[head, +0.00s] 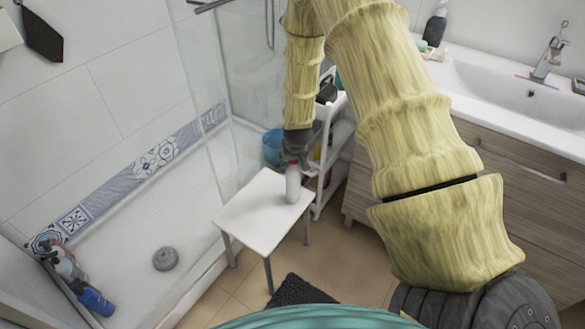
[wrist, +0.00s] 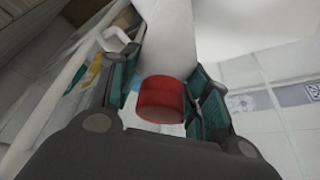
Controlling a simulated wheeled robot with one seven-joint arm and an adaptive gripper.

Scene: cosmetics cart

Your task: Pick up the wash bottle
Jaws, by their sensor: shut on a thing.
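The wash bottle (head: 293,184) is white with a red cap and appears upright at the right part of a small white table (head: 252,222). I cannot tell whether its base touches the tabletop. In the wrist view the red cap (wrist: 161,99) and the white body of the bottle (wrist: 167,40) lie between the green finger pads. My gripper (head: 292,157) comes down from above and is shut on the bottle near its top. It also shows in the wrist view (wrist: 160,92). The finger contact is partly hidden in the head view.
A white shelf cart (head: 337,150) with bottles stands close behind the table, and a blue bucket (head: 272,147) is beside it. The washbasin cabinet (head: 520,185) is to the right. A shower tray (head: 140,250) lies left, with several bottles at its corner. A dark mat (head: 300,290) lies in front.

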